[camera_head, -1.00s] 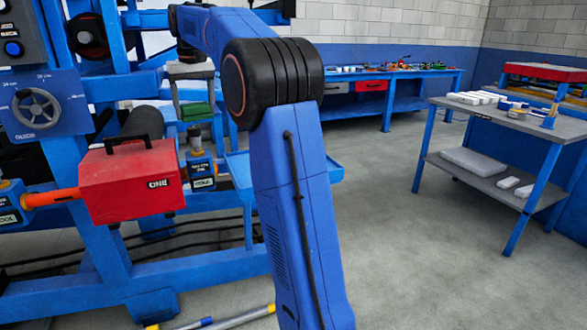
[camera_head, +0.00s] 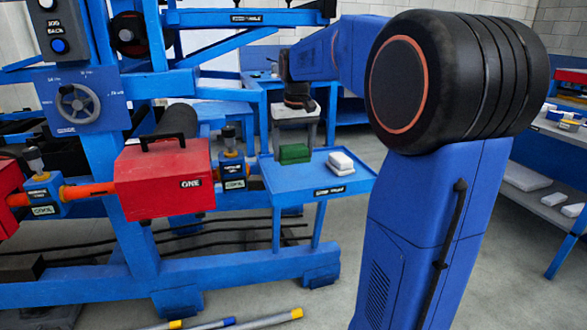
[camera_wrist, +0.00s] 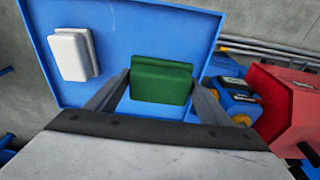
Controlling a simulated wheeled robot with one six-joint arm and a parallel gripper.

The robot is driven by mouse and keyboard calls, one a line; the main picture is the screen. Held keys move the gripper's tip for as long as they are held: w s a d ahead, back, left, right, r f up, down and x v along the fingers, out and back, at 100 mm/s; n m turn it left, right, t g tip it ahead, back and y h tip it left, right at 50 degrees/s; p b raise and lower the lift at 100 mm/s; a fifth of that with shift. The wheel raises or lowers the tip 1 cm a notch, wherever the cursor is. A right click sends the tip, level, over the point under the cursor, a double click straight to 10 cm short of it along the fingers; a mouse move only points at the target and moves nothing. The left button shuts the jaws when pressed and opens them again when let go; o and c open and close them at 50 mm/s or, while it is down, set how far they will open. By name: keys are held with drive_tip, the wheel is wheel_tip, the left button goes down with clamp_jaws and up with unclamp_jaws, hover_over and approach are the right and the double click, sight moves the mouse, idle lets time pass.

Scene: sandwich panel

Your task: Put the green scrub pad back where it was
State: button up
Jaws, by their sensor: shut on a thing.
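The green scrub pad (camera_head: 294,153) is a small dark green block. In the head view it shows over the left part of the blue tray (camera_head: 320,184). My gripper (camera_head: 294,143) points down at the pad, with its grey body above. In the wrist view the green pad (camera_wrist: 162,84) sits between the two grey fingers of my gripper (camera_wrist: 161,86), which is shut on it. The blue tray (camera_wrist: 120,30) lies beneath the pad. I cannot tell whether the pad touches the tray.
Two stacked white pads (camera_head: 341,162) rest on the tray's right side, apart from the green pad. A red box labelled ONE (camera_head: 165,180) and a blue labelled unit (camera_head: 232,168) stand left of the tray. My blue arm blocks much of the right.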

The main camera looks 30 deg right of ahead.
sight(294, 148)
drive_tip(key=shift+f, duration=2.65)
drive_tip(key=shift+f, duration=0.15)
drive_tip(key=o, duration=1.1)
drive_tip(key=r, duration=0.3)
drive_tip(key=s+r, duration=0.1)
drive_tip(key=r, duration=0.7)
drive_tip(key=shift+s+a+r, duration=0.15)
drive_tip(key=shift+s+a, duration=0.1)
drive_tip(key=shift+a, duration=0.05)
drive_tip(key=shift+s+r, duration=0.1)
drive_tip(key=shift+r, duration=0.35)
drive_tip(key=shift+a, duration=0.1)
